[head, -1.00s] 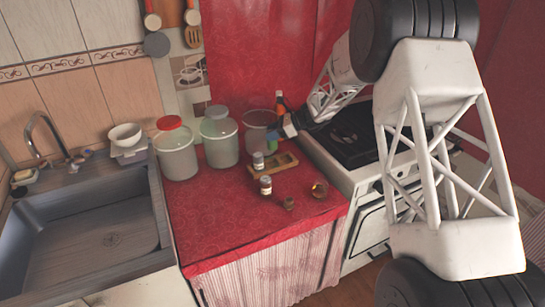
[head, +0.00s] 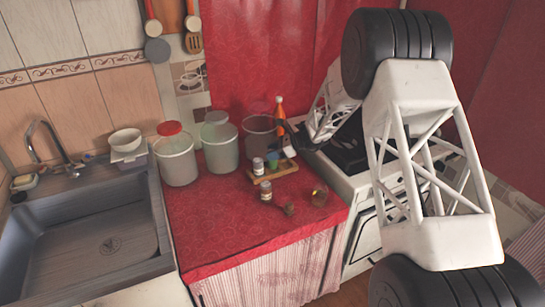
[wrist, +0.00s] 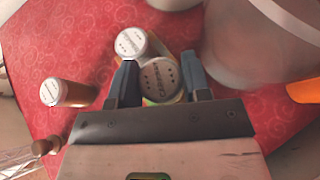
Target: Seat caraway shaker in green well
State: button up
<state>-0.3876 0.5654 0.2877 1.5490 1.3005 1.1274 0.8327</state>
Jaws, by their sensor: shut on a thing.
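My gripper (wrist: 160,80) is shut on a shaker (wrist: 160,76) with a pale perforated lid. The lid's lettering is too small to read, so I cannot confirm that it is the caraway one. In the head view, my gripper (head: 277,158) is low over the wooden rack (head: 290,169). The held shaker is mostly hidden there, and I cannot tell whether it is in a well. A second white-lidded shaker (head: 258,166) stands at the rack's left end; it also shows beside the held one in the wrist view (wrist: 131,42). The green well is not distinguishable.
The counter's front left is clear.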

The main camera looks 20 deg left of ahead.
jog(key=shift+f, duration=0.95)
jog(key=shift+f, duration=0.1)
jog(key=o, duration=0.9)
jog(key=shift+d, duration=0.1)
jog(key=v, duration=1.2)
jog(key=shift+s, duration=0.1)
